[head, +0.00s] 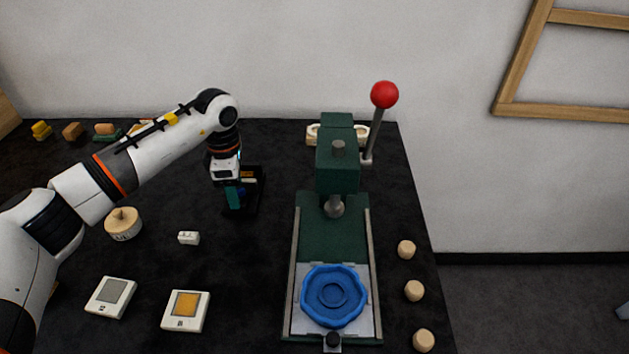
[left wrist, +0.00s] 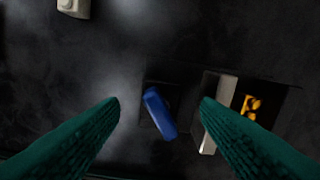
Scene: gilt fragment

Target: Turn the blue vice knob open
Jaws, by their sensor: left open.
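The blue knob (left wrist: 160,113) is a short blue bar, seen tilted in the left wrist view. It lies between the lines of my two green fingers and appears beyond their tips, with no visible contact. To its right is the dark vice with a pale grey jaw (left wrist: 222,105) and a yellow-gold piece (left wrist: 251,106) beside that jaw. In the head view, my left gripper (head: 235,201) points down over the black vice (head: 256,186). The gripper is open and empty. My right gripper is not in view.
A green press (head: 338,175) with a red-balled lever (head: 384,95) stands to the right, a blue scalloped dish (head: 333,296) on its base. A small white block (head: 189,238), a round wooden-topped pot (head: 123,224) and two flat devices (head: 186,310) lie front left.

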